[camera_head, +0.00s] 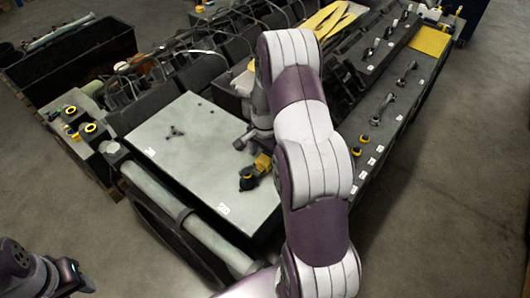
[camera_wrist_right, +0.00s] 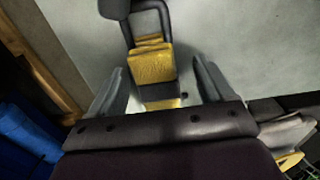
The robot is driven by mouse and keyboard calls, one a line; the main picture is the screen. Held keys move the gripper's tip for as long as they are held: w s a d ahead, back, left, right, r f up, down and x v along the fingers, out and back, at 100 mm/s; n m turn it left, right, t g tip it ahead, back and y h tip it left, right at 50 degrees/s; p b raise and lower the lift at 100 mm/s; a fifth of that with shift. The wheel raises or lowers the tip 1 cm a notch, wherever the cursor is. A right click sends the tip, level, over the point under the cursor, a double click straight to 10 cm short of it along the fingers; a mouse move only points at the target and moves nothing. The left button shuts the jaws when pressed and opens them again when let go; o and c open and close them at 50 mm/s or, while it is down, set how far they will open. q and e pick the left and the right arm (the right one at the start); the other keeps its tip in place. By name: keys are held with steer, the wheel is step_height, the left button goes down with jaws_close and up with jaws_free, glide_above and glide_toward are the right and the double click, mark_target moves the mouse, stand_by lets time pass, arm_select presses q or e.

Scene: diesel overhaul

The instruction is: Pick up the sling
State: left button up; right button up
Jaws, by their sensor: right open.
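A yellow and dark piece (camera_head: 262,163) lies on the pale flat plate (camera_head: 190,150), below my right gripper (camera_head: 254,143). In the right wrist view, this piece shows as a yellow block (camera_wrist_right: 152,66) with a dark loop (camera_wrist_right: 150,22) at its far end. I cannot tell for sure whether it is the sling. My right gripper (camera_wrist_right: 162,85) is open, its fingers apart on either side of the yellow part.
A dark open bin (camera_head: 75,60) stands at the back left. A long dark bench (camera_head: 385,120) with handles and small yellow-topped parts runs along the right. Grey floor (camera_head: 460,200) is clear at right. Blue objects (camera_wrist_right: 28,135) show at left in the right wrist view.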

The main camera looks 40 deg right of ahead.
steer(key=shift+a+f, duration=0.15)
steer(key=shift+f, duration=0.45)
steer(key=shift+s, duration=0.25)
steer(key=shift+s+d, duration=0.1)
steer(key=shift+d, duration=0.15)
steer(key=shift+c, duration=0.9)
steer(key=c, duration=1)
steer(key=shift+c, duration=0.5)
steer(key=shift+w+r+b, duration=0.25)
steer(key=shift+r+b, duration=0.15)
steer(key=shift+b, duration=0.15)
step_height(320, 180, up, 3)
steer(key=shift+f+b, duration=0.2)
steer(key=shift+b, duration=1)
arm_select(q)
step_height(320, 180, down, 7)
steer(key=b, duration=0.4)
step_height(320, 180, up, 8)
steer(key=p, duration=0.7)
steer(key=shift+s+f, duration=0.2)
steer(key=shift+s, duration=0.1)
arm_select(e)
steer(key=s+d+r, duration=0.3)
steer(key=d+r, duration=0.8)
steer(key=r, duration=0.1)
steer(key=shift+s+r, duration=0.2)
steer(key=shift+r, duration=0.2)
